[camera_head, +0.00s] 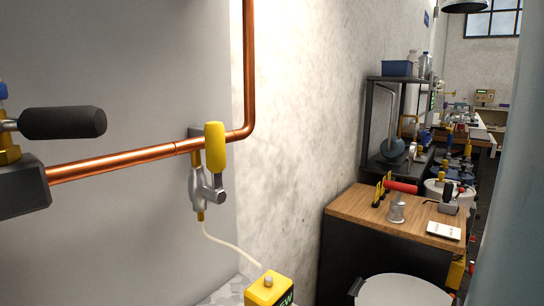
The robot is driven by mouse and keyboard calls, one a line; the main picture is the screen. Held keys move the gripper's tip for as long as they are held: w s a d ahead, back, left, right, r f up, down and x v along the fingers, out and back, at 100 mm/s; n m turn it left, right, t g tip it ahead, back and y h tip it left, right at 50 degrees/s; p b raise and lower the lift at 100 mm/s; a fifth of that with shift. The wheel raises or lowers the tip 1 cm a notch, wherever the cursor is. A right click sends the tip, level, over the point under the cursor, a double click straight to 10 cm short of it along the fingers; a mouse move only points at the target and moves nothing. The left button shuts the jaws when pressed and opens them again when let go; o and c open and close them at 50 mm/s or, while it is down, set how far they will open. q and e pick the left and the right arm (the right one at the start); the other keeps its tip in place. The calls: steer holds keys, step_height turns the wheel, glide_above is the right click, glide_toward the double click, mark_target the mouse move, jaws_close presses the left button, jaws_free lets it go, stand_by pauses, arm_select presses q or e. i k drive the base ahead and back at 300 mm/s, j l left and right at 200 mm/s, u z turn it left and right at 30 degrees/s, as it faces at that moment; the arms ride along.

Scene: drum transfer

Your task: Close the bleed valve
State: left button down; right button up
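A small valve (200,188) with a grey metal body hangs below the copper pipe; I take it to be the bleed valve. Its yellow handle (215,148) stands upright, beside the pipe in the picture. A white tube (228,243) runs from the valve's lower end down to a yellow box (268,288) with a green-lettered display, cut off by the bottom edge. Neither of my grippers is in view, and nothing touches the yellow handle.
The copper pipe (120,163) runs along the grey wall panel, then bends upward. A black-handled valve (62,123) sits at the left edge. A wooden-topped bench (375,222) holds tools to the right. A dark shelf (370,125) stands behind. A round pale top (400,291) is at bottom.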

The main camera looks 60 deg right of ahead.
mark_target(214, 131)
steer(key=l+z, duration=0.1)
steer(key=z, duration=0.3)
steer(key=l+z, duration=0.1)
steer(key=z, duration=0.3)
steer(key=l+z, duration=0.1)
steer(key=z, duration=0.3)
steer(key=k+l, duration=0.05)
